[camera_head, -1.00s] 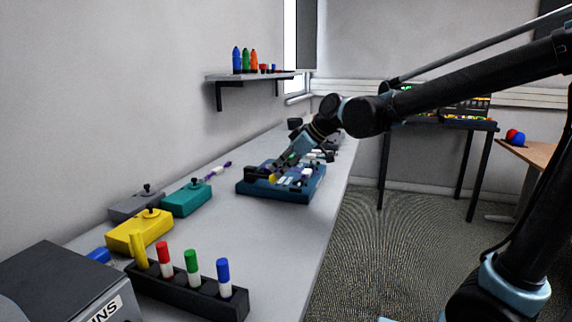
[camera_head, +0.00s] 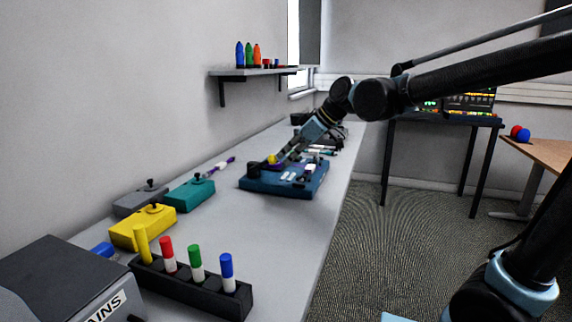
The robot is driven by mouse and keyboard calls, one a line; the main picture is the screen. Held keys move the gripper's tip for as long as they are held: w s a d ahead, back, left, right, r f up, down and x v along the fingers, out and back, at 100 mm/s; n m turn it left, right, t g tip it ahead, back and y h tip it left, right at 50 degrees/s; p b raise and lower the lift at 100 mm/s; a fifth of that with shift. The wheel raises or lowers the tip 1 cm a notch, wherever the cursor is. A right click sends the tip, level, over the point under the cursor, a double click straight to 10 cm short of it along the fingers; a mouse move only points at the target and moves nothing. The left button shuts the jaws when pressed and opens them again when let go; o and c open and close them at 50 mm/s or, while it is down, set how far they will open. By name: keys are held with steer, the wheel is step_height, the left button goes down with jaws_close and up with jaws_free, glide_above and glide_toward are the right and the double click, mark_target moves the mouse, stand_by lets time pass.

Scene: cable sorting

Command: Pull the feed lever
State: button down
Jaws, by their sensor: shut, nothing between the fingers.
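A dark blue box (camera_head: 262,187) stands on the long grey bench, with small white and dark parts on top. A dark knob-like part (camera_head: 253,169) rises at its left end. A small yellow piece (camera_head: 272,158) shows just beside the fingertips; it looks like the feed lever's end, but it is too small to be sure. My gripper (camera_head: 282,157) reaches down from the right over the back of the box. It is shut with nothing held. I cannot tell whether it touches the yellow piece. The arm partly hides the box's far side.
Teal (camera_head: 190,196), yellow (camera_head: 140,231) and grey (camera_head: 137,200) boxes with black knobs stand along the wall. A black rack (camera_head: 190,287) with several coloured pegs is in front. A wall shelf (camera_head: 250,72) hangs above. The bench's right side is clear.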

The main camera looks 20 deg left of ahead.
steer(key=v, duration=1)
steer(key=shift+r, duration=0.15)
steer(key=shift+d, duration=0.2)
